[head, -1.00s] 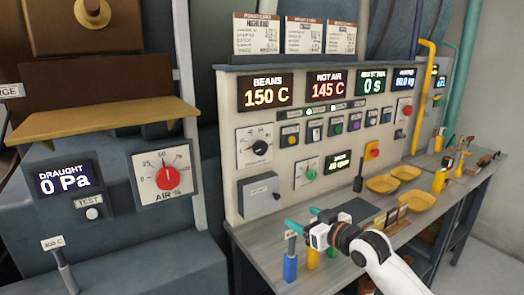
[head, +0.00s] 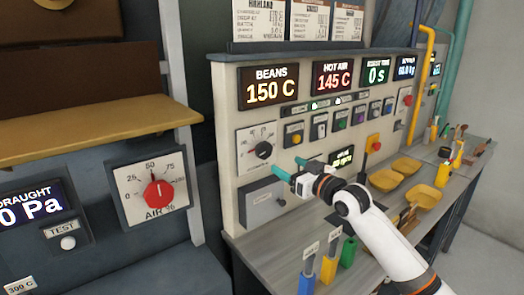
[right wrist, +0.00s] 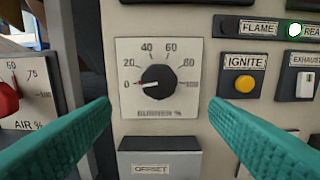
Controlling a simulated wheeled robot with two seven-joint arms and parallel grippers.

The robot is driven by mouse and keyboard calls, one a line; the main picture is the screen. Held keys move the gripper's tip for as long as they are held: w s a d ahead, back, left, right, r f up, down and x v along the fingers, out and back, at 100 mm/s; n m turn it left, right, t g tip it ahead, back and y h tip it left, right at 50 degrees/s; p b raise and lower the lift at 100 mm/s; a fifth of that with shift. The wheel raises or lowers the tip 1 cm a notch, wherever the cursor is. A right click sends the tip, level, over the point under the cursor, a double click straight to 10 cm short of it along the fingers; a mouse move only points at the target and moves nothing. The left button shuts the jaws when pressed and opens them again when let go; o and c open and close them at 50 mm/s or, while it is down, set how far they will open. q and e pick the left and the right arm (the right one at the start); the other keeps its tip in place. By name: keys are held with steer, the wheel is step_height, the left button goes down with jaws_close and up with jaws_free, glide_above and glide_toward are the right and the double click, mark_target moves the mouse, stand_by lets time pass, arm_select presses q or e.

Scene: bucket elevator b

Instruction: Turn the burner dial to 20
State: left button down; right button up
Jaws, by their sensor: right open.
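The burner dial (head: 263,149) is a black knob on a white square plate on the control panel. In the right wrist view the burner dial (right wrist: 158,79) sits near the picture's middle, above a grey "OFFSET" box (right wrist: 160,160). Its white pointer mark is to the left, at about 0; the 20 mark is just above that. My right gripper (head: 286,167) has teal fingers and is in front of the panel, below and right of the dial. In the right wrist view its open fingers (right wrist: 160,108) are spread left and right of the dial, empty. My left gripper is not in view.
The yellow ignite button (right wrist: 245,84) is right of the dial. A red air dial (head: 158,193) is on the unit at left, with a tan shelf (head: 90,135) above it. The bench carries yellow trays (head: 425,197) and blue, yellow and green holders (head: 328,268).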

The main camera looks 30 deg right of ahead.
mark_target(266, 152)
steer(key=w, duration=0.3)
steer(key=w+p, duration=0.1)
steer(key=w, duration=0.2)
steer(key=w+p, duration=0.1)
steer(key=w, duration=0.2)
steer(key=shift+a+r, duration=0.15)
steer(key=shift+a, duration=0.25)
steer(key=shift+w+p, duration=0.3)
steer(key=shift+w, duration=0.15)
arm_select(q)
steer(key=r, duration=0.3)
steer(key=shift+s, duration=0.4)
arm_select(e)
steer(key=shift+w, duration=0.15)
steer(key=shift+c, duration=0.2)
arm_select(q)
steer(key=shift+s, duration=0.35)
arm_select(e)
steer(key=c, duration=0.9)
